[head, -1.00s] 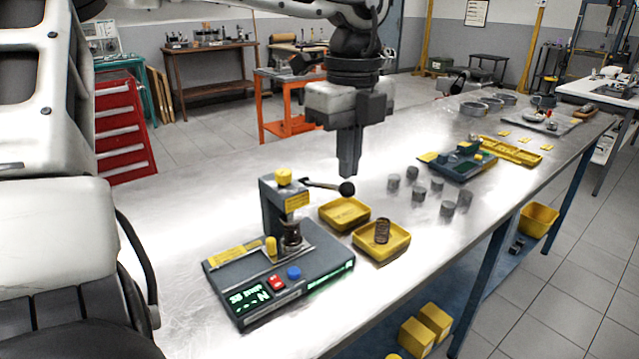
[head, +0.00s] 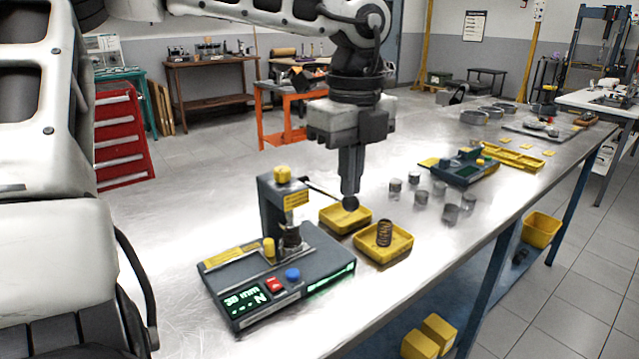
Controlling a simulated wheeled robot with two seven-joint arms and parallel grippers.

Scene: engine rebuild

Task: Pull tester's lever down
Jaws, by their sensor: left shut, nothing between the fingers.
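The spring tester (head: 282,262) stands on the near part of the metal bench, with a dark grey base, a post with a yellow cap, and a lit green display. Its lever (head: 322,190) runs from the post to the right and slopes down to a dark round knob (head: 350,203). My left gripper (head: 350,192) points straight down with its fingers shut and empty. Its tips are right at the knob and appear to touch its top. A small dark part sits under the tester's post. My right gripper is not in view.
Two yellow trays stand right of the tester; the front one (head: 370,260) holds a coil spring (head: 384,233). Several grey cylinders (head: 421,196) stand farther right. A second dark green device (head: 464,168) and a yellow tray (head: 513,156) lie beyond.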

